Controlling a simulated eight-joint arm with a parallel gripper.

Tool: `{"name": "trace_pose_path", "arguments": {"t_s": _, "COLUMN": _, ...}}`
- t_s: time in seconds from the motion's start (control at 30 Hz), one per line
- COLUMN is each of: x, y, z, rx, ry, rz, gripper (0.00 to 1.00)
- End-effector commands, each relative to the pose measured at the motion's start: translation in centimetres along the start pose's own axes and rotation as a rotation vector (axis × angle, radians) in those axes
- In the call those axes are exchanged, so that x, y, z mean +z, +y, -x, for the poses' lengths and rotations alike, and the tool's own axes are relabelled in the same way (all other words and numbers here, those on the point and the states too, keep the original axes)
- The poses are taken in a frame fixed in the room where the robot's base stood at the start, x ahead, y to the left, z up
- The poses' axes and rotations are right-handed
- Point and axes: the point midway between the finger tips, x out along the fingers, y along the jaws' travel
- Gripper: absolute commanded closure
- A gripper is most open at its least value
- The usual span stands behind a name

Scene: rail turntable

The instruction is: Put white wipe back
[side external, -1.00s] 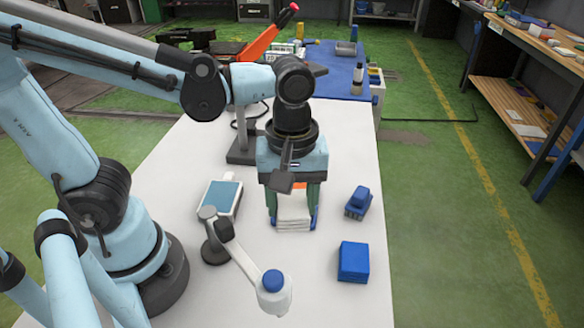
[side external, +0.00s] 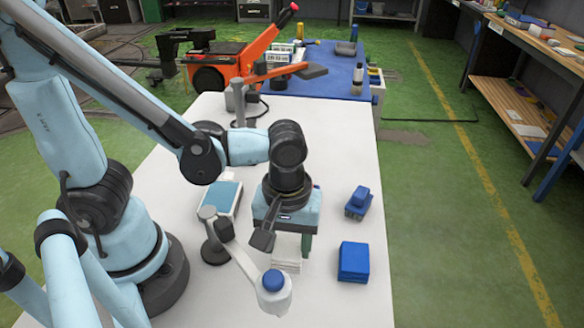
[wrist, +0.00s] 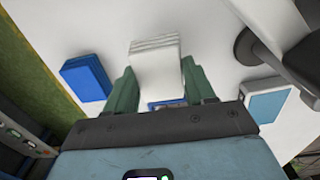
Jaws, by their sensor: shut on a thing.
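The white wipe (side external: 285,266) is a folded white stack below my gripper (side external: 289,256) on the near side of the white table. In the wrist view the white wipe (wrist: 155,62) lies between the green fingers of my gripper (wrist: 160,80), which are shut on it. Most of the wipe is hidden by the gripper body in the side view. I cannot tell whether its underside touches the table. A folded blue wipe stack (side external: 353,262) lies to the right, apart from it, and also shows in the wrist view (wrist: 86,78).
A jointed stand with a blue cap (side external: 273,281) reaches close in front of the wipe. A white box with a blue-grey top (side external: 222,197) is at the left. A small blue object (side external: 358,203) is at the right. The white table (side external: 345,301) is bare near its front right.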

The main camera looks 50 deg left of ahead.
Motion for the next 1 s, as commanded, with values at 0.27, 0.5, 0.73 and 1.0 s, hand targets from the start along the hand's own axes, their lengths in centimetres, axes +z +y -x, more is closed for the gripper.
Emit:
{"name": "trace_pose_path", "arguments": {"t_s": 0.27, "x": 0.0, "y": 0.0, "z": -2.6, "rx": 0.000, "ry": 0.000, "rz": 0.000, "gripper": 0.79}}
{"name": "trace_pose_path", "arguments": {"t_s": 0.5, "x": 0.0, "y": 0.0, "z": -3.1, "rx": 0.000, "ry": 0.000, "rz": 0.000, "gripper": 0.79}}
{"name": "trace_pose_path", "arguments": {"t_s": 0.73, "x": 0.0, "y": 0.0, "z": -3.2, "rx": 0.000, "ry": 0.000, "rz": 0.000, "gripper": 0.79}}
{"name": "trace_pose_path", "arguments": {"t_s": 1.0, "x": 0.0, "y": 0.0, "z": -3.5, "rx": 0.000, "ry": 0.000, "rz": 0.000, "gripper": 0.20}}
